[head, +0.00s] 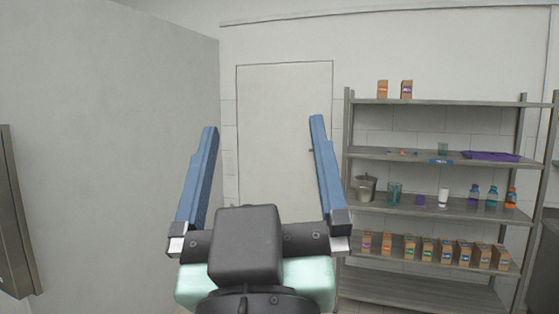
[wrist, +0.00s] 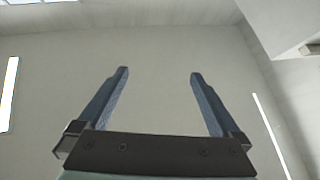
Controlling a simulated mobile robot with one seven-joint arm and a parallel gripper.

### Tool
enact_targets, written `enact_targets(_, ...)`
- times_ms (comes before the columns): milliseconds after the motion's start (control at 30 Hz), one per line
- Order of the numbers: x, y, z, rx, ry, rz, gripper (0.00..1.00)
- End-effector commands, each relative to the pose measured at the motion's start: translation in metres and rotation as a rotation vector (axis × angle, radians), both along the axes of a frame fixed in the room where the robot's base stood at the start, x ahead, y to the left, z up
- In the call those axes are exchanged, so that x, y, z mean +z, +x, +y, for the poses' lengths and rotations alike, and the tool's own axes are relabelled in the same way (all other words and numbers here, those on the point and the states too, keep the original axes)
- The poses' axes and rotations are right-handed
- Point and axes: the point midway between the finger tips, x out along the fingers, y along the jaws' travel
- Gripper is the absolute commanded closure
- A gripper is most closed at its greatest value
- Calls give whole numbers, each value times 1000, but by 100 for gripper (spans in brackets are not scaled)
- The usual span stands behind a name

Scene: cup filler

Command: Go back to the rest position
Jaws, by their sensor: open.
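My gripper (head: 262,125) is raised in the middle of the head view, with its two blue fingers spread wide apart. It is open and nothing is between the fingers. The wrist view also shows the gripper (wrist: 158,72) open and empty, with a bare pale wall or ceiling beyond it. In the head view the fingers point up and away, in front of a pale door (head: 285,130).
A metal shelf rack (head: 430,229) stands at the right, holding cartons (head: 428,250), bottles (head: 491,196), a metal bucket (head: 366,187) and a purple tray (head: 490,156). A plain wall (head: 110,120) fills the left. A grey panel edge (head: 14,220) shows at the far left.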

Motion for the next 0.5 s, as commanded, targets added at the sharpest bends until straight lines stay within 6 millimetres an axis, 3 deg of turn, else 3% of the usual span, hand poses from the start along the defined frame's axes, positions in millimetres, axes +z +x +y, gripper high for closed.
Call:
enact_targets(33,20,-16,-6,16,39,-75,0)
enact_targets(167,44,-40,-13,52,96,-178,0)
enact_targets(500,48,-43,-14,59,105,-194,0)
